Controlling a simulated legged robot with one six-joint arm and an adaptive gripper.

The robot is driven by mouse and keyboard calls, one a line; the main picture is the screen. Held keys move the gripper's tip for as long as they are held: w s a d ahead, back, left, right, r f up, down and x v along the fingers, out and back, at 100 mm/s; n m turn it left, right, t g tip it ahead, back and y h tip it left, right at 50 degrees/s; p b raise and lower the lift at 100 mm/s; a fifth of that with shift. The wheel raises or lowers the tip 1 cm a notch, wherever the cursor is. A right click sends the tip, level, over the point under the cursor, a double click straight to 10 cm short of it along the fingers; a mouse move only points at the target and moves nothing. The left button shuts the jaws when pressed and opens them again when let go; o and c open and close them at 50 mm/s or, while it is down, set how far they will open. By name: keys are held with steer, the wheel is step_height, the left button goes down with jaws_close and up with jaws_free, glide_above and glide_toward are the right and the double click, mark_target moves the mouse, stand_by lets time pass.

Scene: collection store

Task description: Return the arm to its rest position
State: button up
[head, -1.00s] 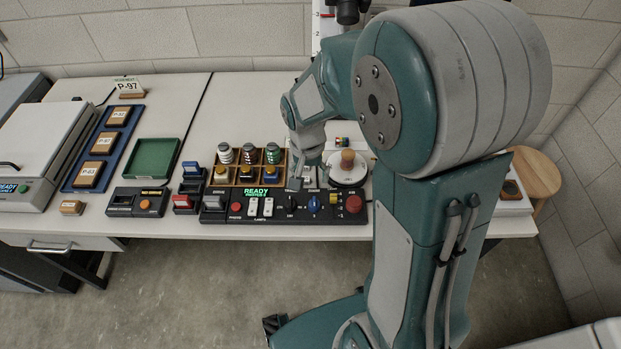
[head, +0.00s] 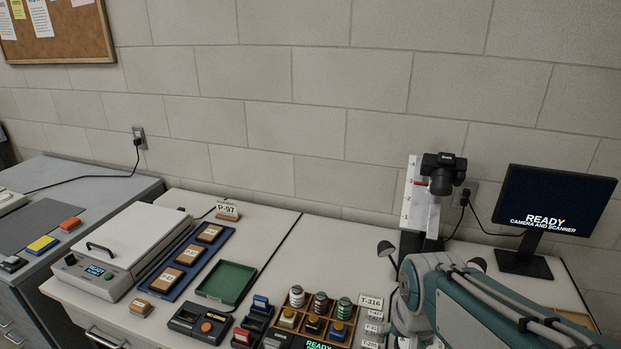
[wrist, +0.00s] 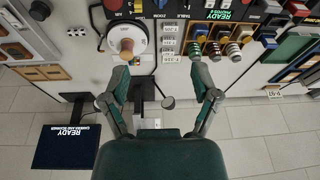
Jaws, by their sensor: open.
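My arm (head: 470,305) shows at the lower right of the head view, a teal and grey link over the bench. My gripper (wrist: 158,72) shows in the wrist view with its two teal fingers spread apart and nothing between them. In that view the fingers are over the bench. The left fingertip appears near a round white turntable (wrist: 127,38) with a tan object on it, and the right one near the wooden rack of jars (wrist: 215,45). Whether the fingers touch anything cannot be told. In the head view the fingertips are hidden.
A camera on a column (head: 440,175) and a monitor (head: 554,215) reading READY stand at the back right. A green tray (head: 227,283), a blue tray (head: 200,262) of tagged blocks and a white lidded machine (head: 125,248) fill the left bench.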

steer(key=s+r+n+t, duration=0.2)
steer(key=s+r, duration=0.4)
steer(key=s, duration=0.2)
steer(key=shift+n+t, duration=0.4)
steer(key=shift+d, duration=0.1)
stand_by(1.4)
